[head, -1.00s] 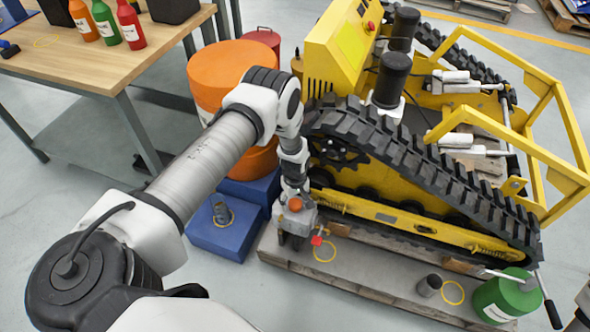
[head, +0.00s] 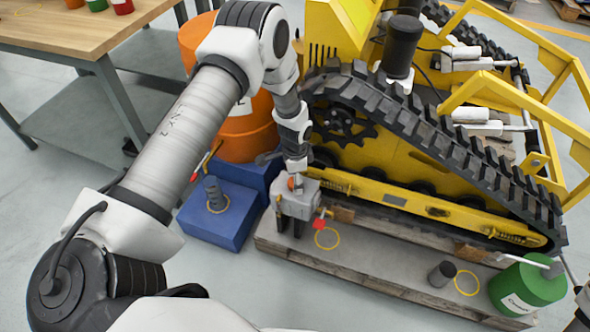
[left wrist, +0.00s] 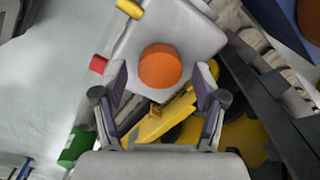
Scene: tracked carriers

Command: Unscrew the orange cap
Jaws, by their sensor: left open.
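The orange cap (head: 292,184) is on top of a grey box-shaped housing (head: 299,203) at the pallet's left end. A small red part (head: 319,224) sticks out of the housing's side. In the left wrist view, the round orange cap (left wrist: 160,66) shows whole on the pale housing top (left wrist: 190,28). My left gripper (left wrist: 160,88) is open, with one finger on either side below the cap and a gap to each. In the head view my left gripper (head: 294,172) is right above the cap, small and partly hidden. My right gripper is out of view.
A yellow tracked carrier (head: 400,190) stands close behind the housing. A blue box (head: 215,232) and an orange drum (head: 245,125) are to the left.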

